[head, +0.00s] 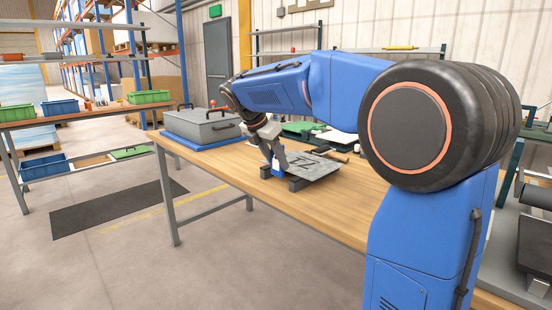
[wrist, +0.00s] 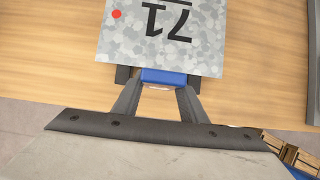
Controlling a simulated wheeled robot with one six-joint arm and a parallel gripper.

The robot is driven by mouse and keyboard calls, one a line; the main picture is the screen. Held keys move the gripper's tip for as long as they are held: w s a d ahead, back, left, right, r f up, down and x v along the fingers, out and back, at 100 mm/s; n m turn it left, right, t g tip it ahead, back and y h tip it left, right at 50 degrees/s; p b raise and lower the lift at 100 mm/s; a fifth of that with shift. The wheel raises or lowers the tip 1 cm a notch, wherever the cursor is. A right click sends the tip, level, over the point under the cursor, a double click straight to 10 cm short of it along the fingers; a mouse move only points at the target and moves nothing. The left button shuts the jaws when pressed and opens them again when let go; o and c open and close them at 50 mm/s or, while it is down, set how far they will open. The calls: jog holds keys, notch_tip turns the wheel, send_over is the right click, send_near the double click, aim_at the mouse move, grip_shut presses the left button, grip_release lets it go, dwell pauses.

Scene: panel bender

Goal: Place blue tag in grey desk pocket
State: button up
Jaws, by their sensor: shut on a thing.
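My gripper (head: 275,160) is low over the front edge of the wooden desk. In the wrist view its two dark fingers (wrist: 158,88) are shut on a small blue piece (wrist: 164,76), which I take for the blue tag. The blue piece also shows under the gripper in the head view (head: 276,169). It is right at the edge of a mottled grey metal plate (wrist: 160,45) marked 71 with a red dot. The plate (head: 318,166) rests on dark blocks. I cannot make out a clear grey pocket in either view.
A grey lidded case (head: 203,125) with a dark handle stands on the desk at left. Green and white items (head: 335,134) lie behind the plate. A shelf with green and blue bins (head: 60,107) is at far left. The wood beside the plate is bare.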

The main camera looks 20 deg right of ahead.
jog(key=o, duration=1.1)
jog(key=shift+r, duration=0.15)
jog(key=shift+r, duration=0.35)
jog(key=shift+v, duration=6.15)
